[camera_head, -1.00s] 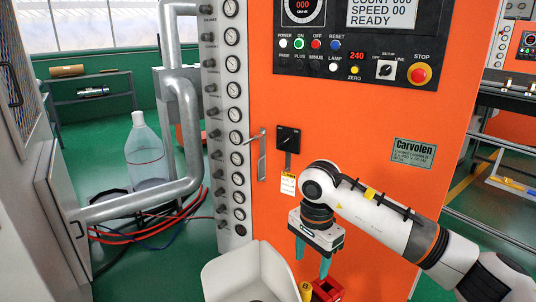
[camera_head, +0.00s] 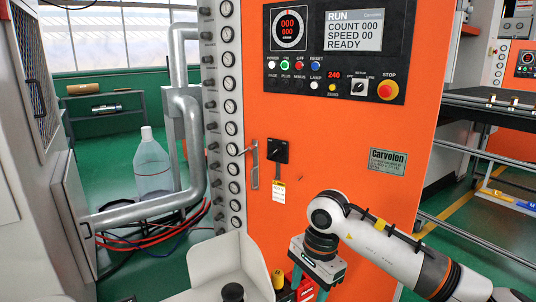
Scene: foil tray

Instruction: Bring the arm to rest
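My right arm comes in from the right in the head view, in front of the orange machine panel (camera_head: 330,150). Its wrist points down and leans slightly. My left gripper is not in view. No foil tray can be made out.
A pale open bin (camera_head: 222,258) with a dark round piece (camera_head: 233,292) stands left of the gripper. A yellow piece (camera_head: 278,279) and a red object (camera_head: 305,290) are close by the fingers. A grey pipe (camera_head: 185,150) and gauge column (camera_head: 230,100) stand further left.

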